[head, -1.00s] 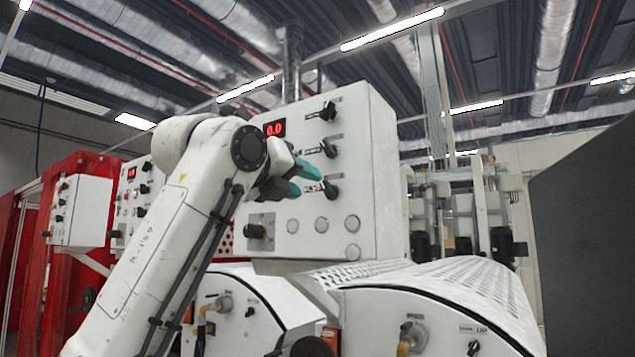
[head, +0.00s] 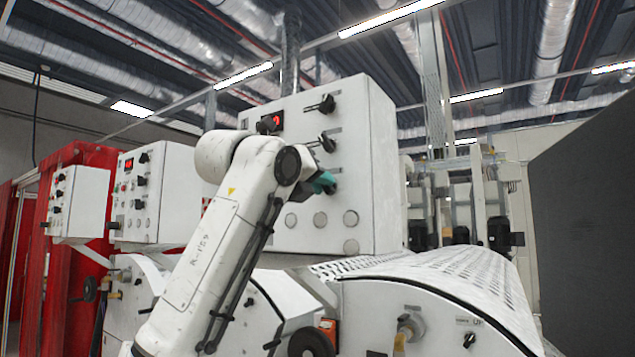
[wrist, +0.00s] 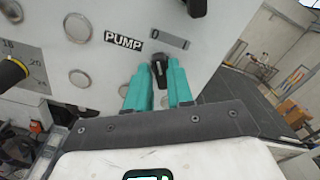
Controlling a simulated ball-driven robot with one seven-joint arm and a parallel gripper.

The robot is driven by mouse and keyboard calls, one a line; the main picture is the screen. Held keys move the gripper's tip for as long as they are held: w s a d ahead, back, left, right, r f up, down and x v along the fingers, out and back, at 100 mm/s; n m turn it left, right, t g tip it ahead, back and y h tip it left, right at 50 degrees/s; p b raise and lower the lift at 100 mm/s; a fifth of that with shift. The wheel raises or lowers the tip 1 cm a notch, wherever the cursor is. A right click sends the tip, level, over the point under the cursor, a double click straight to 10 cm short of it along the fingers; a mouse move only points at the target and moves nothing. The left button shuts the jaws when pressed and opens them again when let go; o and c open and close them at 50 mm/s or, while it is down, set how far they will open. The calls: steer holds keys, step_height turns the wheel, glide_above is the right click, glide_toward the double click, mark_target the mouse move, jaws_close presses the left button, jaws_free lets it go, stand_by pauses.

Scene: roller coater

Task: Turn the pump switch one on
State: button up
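The pump switch (wrist: 158,72) is a black knob beside the "PUMP" label on the white control panel (head: 373,170). In the wrist view, it sits between the tips of my gripper's two teal fingers (wrist: 158,86), one on each side. The fingers are apart; whether either touches the knob is not clear. In the head view, my gripper (head: 322,182) is at the lowest of the panel's right-hand knobs (head: 332,187) and partly covers it. The scale by the switch shows a "0" at its left end.
A middle knob (head: 327,142) and an upper knob (head: 327,103) sit above on the panel. Round buttons (head: 320,219) lie below. A perforated white cover (head: 420,268) spreads under the panel. A dark panel (head: 580,190) stands at the right.

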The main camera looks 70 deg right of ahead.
jaws_close()
steer(key=shift+m, duration=0.3)
steer(key=m+b, duration=0.3)
steer(key=m, duration=0.8)
steer(key=shift+s+b, duration=0.2)
steer(key=shift+b, duration=0.15)
steer(key=shift+m, duration=0.3)
steer(key=shift+o, duration=2.1)
jaws_free()
steer(key=shift+a, duration=0.15)
